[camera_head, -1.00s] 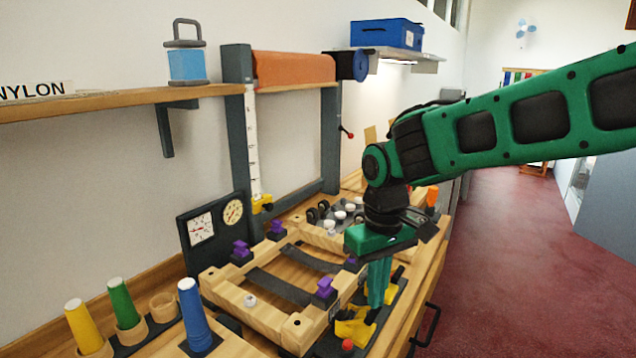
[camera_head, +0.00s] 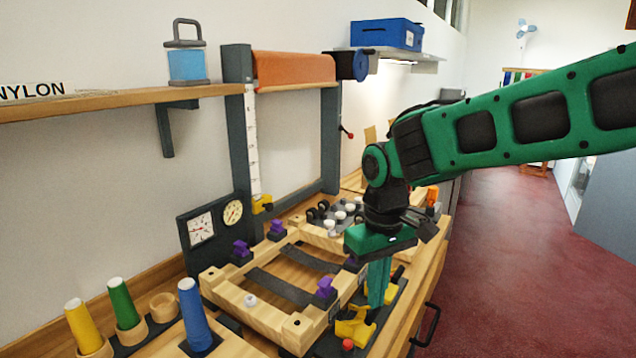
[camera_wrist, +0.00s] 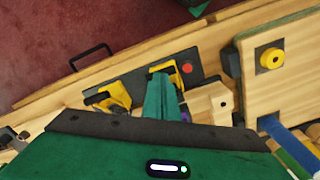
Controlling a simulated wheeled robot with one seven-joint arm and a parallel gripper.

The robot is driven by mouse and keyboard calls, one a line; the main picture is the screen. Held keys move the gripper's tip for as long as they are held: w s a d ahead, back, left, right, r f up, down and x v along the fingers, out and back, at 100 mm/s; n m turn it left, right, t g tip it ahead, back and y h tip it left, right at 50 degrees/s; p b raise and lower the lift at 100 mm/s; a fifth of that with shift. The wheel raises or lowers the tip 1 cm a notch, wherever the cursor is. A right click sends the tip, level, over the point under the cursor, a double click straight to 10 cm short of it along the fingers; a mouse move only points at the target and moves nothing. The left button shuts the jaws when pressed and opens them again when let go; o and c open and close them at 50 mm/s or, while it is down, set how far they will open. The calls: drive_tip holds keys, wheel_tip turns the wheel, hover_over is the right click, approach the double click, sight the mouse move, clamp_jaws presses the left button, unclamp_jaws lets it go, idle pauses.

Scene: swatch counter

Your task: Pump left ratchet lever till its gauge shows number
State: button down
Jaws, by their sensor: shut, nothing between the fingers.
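The left ratchet lever (camera_head: 355,328) is yellow, on a dark base plate at the counter's front edge, with a red knob (camera_head: 347,344) beside it. It also shows in the wrist view (camera_wrist: 171,70). My gripper (camera_head: 376,303) is shut and empty, its green fingers pointing down at this lever. In the wrist view the fingertips (camera_wrist: 161,76) overlap the lever; I cannot tell whether they touch it. A second yellow lever (camera_wrist: 115,94) is on the same plate. The left gauge (camera_head: 201,228) is a white dial with a red mark; its reading is too small to tell.
A cream gauge (camera_head: 233,212) shares the dark panel. A wooden frame (camera_head: 235,300) with purple clamps (camera_head: 325,288) lies behind the levers. Yellow, green and blue cones (camera_head: 193,312) stand at left. A black handle (camera_head: 430,325) juts from the counter's front.

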sight(377, 312)
drive_tip(key=shift+f, duration=0.1)
idle(0.4)
drive_tip(key=shift+s+d+f, duration=0.1)
drive_tip(key=shift+d+f, duration=0.05)
drive_tip(key=shift+f, duration=0.9)
drive_tip(key=shift+s+d+f, duration=0.1)
drive_tip(key=shift+f, duration=0.9)
drive_tip(key=shift+w+a+r, duration=0.1)
drive_tip(key=shift+a+r, duration=0.05)
drive_tip(key=shift+r, duration=0.4)
drive_tip(key=shift+w+a+r, duration=0.1)
drive_tip(key=shift+r, duration=0.5)
